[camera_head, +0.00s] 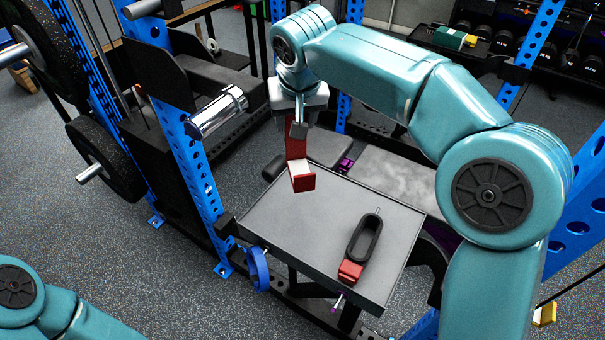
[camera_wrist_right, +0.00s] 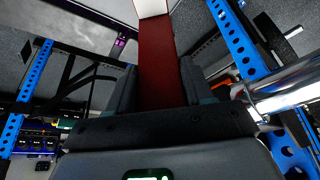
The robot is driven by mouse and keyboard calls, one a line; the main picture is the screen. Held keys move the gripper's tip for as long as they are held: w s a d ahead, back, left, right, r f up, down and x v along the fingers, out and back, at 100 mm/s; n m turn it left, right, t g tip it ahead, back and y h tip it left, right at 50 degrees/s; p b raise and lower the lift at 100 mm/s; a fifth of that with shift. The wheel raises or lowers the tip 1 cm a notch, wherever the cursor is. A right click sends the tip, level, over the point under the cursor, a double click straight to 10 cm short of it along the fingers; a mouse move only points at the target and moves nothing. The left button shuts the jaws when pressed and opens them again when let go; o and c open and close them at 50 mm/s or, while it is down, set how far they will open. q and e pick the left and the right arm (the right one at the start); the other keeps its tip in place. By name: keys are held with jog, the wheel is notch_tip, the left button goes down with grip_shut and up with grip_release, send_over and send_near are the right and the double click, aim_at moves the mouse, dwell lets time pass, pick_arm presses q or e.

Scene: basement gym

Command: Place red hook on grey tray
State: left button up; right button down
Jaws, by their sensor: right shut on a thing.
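The red hook (camera_head: 302,176) hangs from my right gripper (camera_head: 299,130), with its white-lined bent end pointing down. It is above the far left part of the grey tray (camera_head: 300,226), and I cannot tell how large the gap is. In the right wrist view the red hook (camera_wrist_right: 160,70) stands between both fingers of my right gripper (camera_wrist_right: 158,88), which is shut on it. The left arm shows only at the lower left of the head view; its gripper is out of the picture.
A black looped handle with a red end (camera_head: 364,245) lies on the tray's right part. A blue rack upright (camera_head: 195,170) with a chrome bar sleeve (camera_head: 217,110) stands close left of the right gripper. The tray's left half is bare.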

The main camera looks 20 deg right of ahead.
aim_at(298, 161)
notch_tip(298, 161, down, 8)
jog(key=shift+w+d+f+b, duration=0.1)
jog(key=shift+w+f+b, duration=0.05)
jog(key=shift+b, duration=0.15)
jog(key=shift+f, duration=0.35)
jog(key=f, duration=0.4)
jog(key=shift+w+d, duration=0.15)
jog(key=shift+w, duration=0.1)
jog(key=shift+s+r, duration=0.1)
jog(key=shift+s, duration=0.05)
jog(key=c, duration=0.8)
grip_release()
jog(key=shift+f, duration=0.3)
jog(key=o, duration=0.4)
jog(key=shift+c, duration=0.2)
jog(key=shift+r, duration=0.15)
